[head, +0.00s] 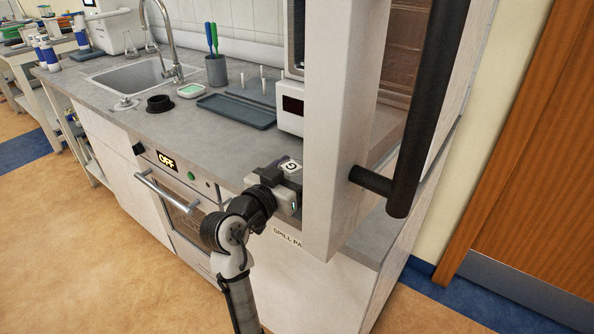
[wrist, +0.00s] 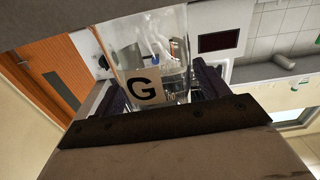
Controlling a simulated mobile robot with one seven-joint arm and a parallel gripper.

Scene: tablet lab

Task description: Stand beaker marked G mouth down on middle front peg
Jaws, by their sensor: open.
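The clear glass beaker marked G (wrist: 170,60) stands between the two dark fingers of my gripper (wrist: 162,88) in the wrist view. Its white label (wrist: 144,86) with a black G faces the camera. The jaws are open around the beaker; I cannot tell whether either finger touches it. In the head view my gripper (head: 288,172) is at the counter's front edge, with the G label (head: 291,166) showing at it. The dark grey peg rack (head: 237,112) lies farther back on the counter, with a few pale pegs (head: 263,86) upright behind its flat tray.
A large white open door (head: 340,120) with a black handle (head: 425,110) stands close to the right of my gripper. Left of the rack are a green-topped dish (head: 191,90), a black ring (head: 159,103) and a brush cup (head: 216,70). A white device (head: 290,108) stands right of the rack.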

